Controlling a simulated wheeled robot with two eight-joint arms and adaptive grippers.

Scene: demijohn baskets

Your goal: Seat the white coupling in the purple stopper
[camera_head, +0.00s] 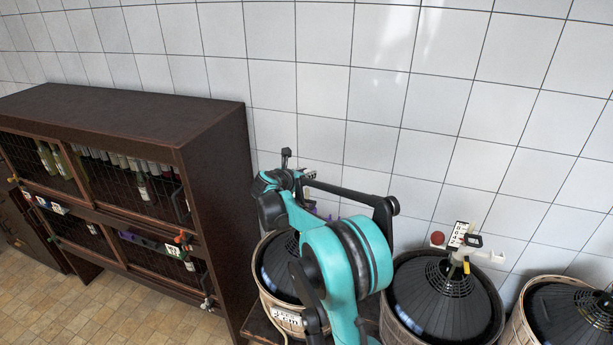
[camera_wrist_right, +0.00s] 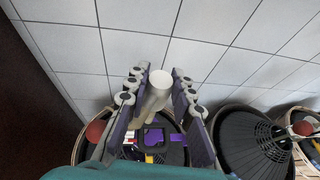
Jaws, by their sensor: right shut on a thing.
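My right gripper (camera_wrist_right: 158,84) is shut on the white coupling (camera_wrist_right: 155,100), which stands between its two fingers in the right wrist view. Below the coupling, a purple stopper (camera_wrist_right: 154,137) shows on top of the left basket; the coupling's lower end overlaps it in the picture, and I cannot tell whether they touch. In the head view my right arm reaches over the left basket (camera_head: 278,312), and the gripper (camera_head: 296,177) is small and partly hidden by the arm. A bit of purple (camera_head: 313,208) shows behind the arm there. My left gripper is not in view.
A dark wooden cabinet (camera_head: 130,118) with bottles stands at the left, close to the left basket. A middle basket (camera_head: 440,300) carries a white fitting (camera_head: 466,252), a tag and a red ball (camera_head: 437,238). Another basket (camera_head: 568,315) stands at the right. A tiled wall (camera_head: 400,100) closes the back.

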